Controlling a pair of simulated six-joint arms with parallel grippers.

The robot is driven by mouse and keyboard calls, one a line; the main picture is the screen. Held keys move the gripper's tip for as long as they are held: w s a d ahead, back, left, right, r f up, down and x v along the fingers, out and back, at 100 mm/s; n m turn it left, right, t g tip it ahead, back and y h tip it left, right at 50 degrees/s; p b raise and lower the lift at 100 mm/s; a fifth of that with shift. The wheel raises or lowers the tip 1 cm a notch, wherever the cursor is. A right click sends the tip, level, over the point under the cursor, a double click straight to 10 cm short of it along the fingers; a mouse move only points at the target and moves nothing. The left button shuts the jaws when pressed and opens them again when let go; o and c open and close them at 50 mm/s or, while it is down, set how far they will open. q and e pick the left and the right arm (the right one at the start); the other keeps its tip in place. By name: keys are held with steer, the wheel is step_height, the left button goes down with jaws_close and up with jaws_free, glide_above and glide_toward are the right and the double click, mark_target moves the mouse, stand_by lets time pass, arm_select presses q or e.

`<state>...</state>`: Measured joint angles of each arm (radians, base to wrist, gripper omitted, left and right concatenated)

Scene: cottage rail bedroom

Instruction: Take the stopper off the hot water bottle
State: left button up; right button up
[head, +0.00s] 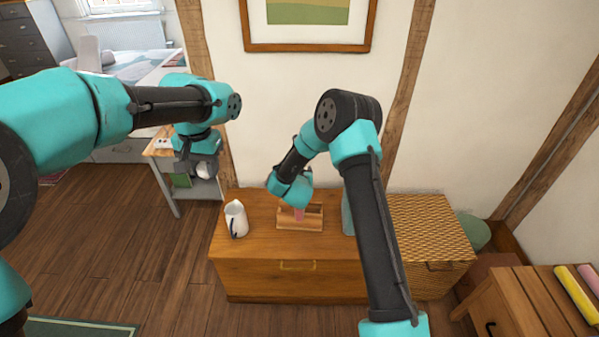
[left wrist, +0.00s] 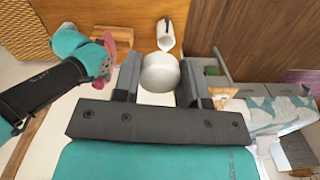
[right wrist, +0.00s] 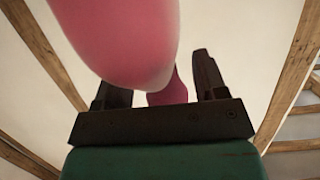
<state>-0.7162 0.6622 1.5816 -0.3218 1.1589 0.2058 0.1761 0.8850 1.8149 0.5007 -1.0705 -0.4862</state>
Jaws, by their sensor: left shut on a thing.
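My left gripper (head: 204,168) is shut on a white round cylinder (left wrist: 160,76), held in the air left of the wooden chest. I cannot tell whether this is the stopper. A pink thing, perhaps the hot water bottle (head: 299,214), shows at the wooden box on the chest. It also shows beside my right arm in the left wrist view (left wrist: 122,42). In the right wrist view, a large pink shape (right wrist: 125,40) covers part of my right gripper (right wrist: 158,80), with a narrower pink part between its fingers. Whether the fingers grip it is unclear. I cannot make out its stopper.
The open wooden box (head: 312,226) stands on the wooden chest (head: 255,258). A white jug (head: 235,219) stands at the chest's left. A wicker basket (head: 430,230) is on the right, and a small side table (head: 160,152) is behind on the left. The wall is close behind the chest.

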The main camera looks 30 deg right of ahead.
steer(key=shift+r, duration=0.15)
steer(key=shift+r, duration=0.6)
steer(key=v, duration=1.2)
steer(key=shift+f, duration=0.2)
steer(key=s+a+f+n+g+y, duration=0.35)
steer(key=s+a+f+y, duration=0.35)
steer(key=f, duration=0.5)
steer(key=s+a+f+g+y, duration=0.2)
steer(key=s+a+f+g, duration=0.1)
steer(key=s, duration=0.5)
steer(key=s+a+f+n+g+y, duration=0.1)
steer(key=s+a+f+g, duration=0.3)
steer(key=s, duration=0.5)
steer(key=shift+s+g+y, duration=0.35)
steer(key=shift+g+y, duration=0.2)
steer(key=shift+y, duration=0.35)
